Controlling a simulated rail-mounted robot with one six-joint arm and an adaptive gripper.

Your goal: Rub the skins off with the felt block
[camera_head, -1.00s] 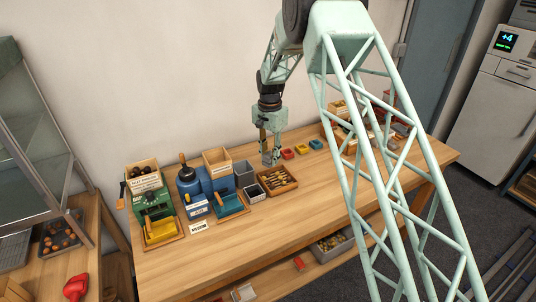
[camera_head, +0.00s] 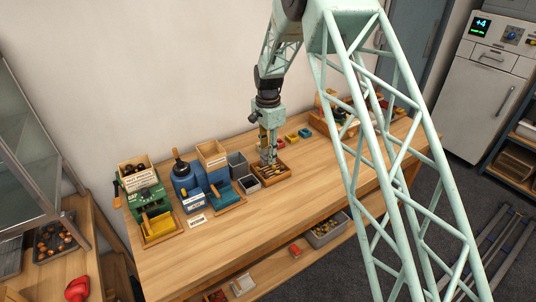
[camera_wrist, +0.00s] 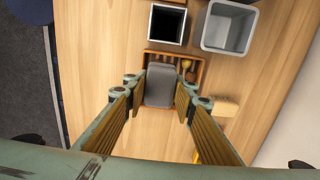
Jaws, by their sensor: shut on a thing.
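My gripper (camera_head: 268,160) points down at a shallow wooden tray (camera_head: 287,175) on the bench. In the wrist view, its fingers (camera_wrist: 160,88) are shut on a grey block with rounded corners, which looks like the felt block (camera_wrist: 160,85). The block is over the tray (camera_wrist: 203,64) and hides much of it. Small brown and tan pieces show beside the block; I cannot make out skins on them. Whether the block touches the pieces is not clear. In the head view the fingers mostly hide the block.
A grey bin (camera_head: 237,160) and a smaller dark-inside bin (camera_head: 249,184) stand left of the wooden tray. Blue (camera_head: 187,181) and green (camera_head: 147,200) machines stand further left. The bench front is clear.

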